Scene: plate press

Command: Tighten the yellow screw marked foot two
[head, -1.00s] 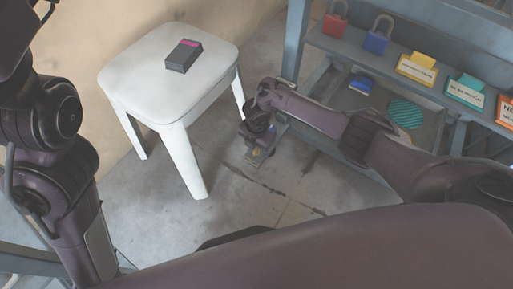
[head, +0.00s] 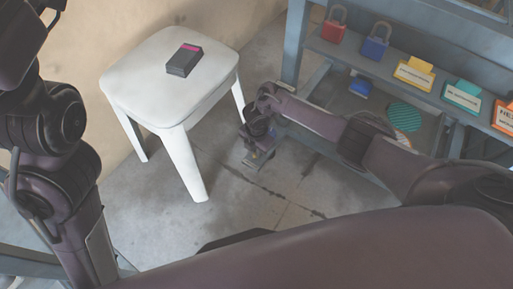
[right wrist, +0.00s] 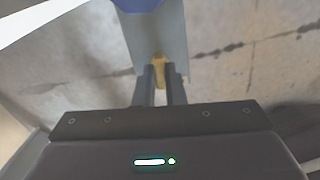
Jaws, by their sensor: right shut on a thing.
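My right gripper (head: 258,155) is low near the floor, beside the lower end of the blue-grey frame. In the right wrist view its two dark fingers (right wrist: 160,86) are shut on a small yellow screw (right wrist: 159,66). The screw sits against a grey-blue leg-like part (right wrist: 150,38) with a blue piece at its top. The fingers hide the sides of the screw, and no marking on it can be read. My left arm is at the left of the head view, but its gripper is out of view.
A white stool (head: 170,100) with a dark box (head: 184,60) on it stands left of my right gripper. At the right, a blue-grey rack (head: 300,40) holds padlocks and coloured signs. A blue object (head: 361,86) and a green disc (head: 405,116) lie lower. Cracked floor is open in front.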

